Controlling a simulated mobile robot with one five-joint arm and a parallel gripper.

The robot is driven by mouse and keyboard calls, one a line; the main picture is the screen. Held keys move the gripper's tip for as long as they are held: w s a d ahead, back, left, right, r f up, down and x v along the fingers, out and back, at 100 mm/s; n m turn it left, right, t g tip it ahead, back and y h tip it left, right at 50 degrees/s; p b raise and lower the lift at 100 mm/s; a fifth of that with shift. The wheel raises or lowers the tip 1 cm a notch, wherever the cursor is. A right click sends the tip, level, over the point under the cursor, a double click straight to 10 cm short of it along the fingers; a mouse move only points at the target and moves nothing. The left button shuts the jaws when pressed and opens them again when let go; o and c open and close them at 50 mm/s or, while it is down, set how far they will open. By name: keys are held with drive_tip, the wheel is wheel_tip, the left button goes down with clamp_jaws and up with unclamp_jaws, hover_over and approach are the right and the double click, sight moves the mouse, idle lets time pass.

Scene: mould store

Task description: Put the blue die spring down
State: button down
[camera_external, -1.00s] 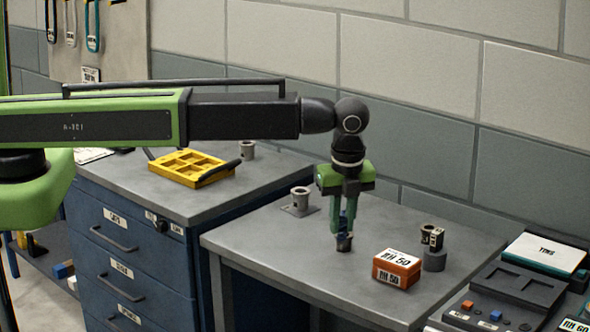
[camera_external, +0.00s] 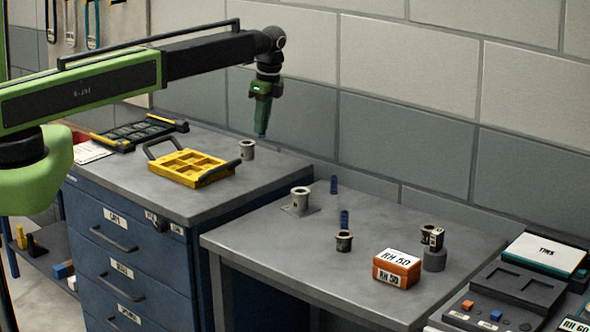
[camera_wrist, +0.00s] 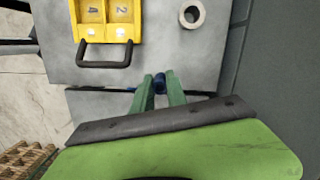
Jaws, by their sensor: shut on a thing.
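The held spring's tip (camera_external: 262,135) shows below the fingers in the outside view. A further blue spring (camera_external: 334,185) stands upright near the bench's back.
A yellow tray (camera_external: 172,180) with compartments and a grey collar (camera_external: 247,150) sit on the cabinet top (camera_external: 180,207). The right bench (camera_external: 270,250) holds a flanged collar (camera_external: 300,198), an orange box (camera_external: 397,270) and a grey cylinder (camera_external: 435,258). Its front left is clear.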

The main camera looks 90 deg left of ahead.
drive_tip(key=s+a+n, duration=0.2)
drive_tip(key=s+a, duration=0.5)
drive_tip(key=s, duration=0.1)
drive_tip(key=s+a+f+b, duration=0.1)
drive_tip(key=a+f+b, duration=0.1)
drive_tip(key=a, duration=0.1)
drive_tip(key=s+a+f+b, duration=0.2)
drive_tip(key=a, duration=0.1)
drive_tip(key=s+a+f+b, duration=0.1)
drive_tip(key=a+f+b, duration=0.1)
drive_tip(key=a, duration=0.2)
drive_tip(key=shift+s+f+b, duration=0.2)
drive_tip(key=shift+f+b, duration=0.1)
drive_tip(key=shift+b, duration=0.1)
drive_tip(key=shift+s+a+m, duration=0.15)
drive_tip(key=shift+m, duration=0.15)
wheel_tip(320, 180, down, 4)
drive_tip(key=b, duration=0.4)
drive_tip(key=shift+f, duration=0.2)
drive_tip(key=shift+r, duration=0.3)
drive_tip(key=shift+f, duration=0.2)
drive_tip(key=c, duration=1.3)
unclamp_jaws()
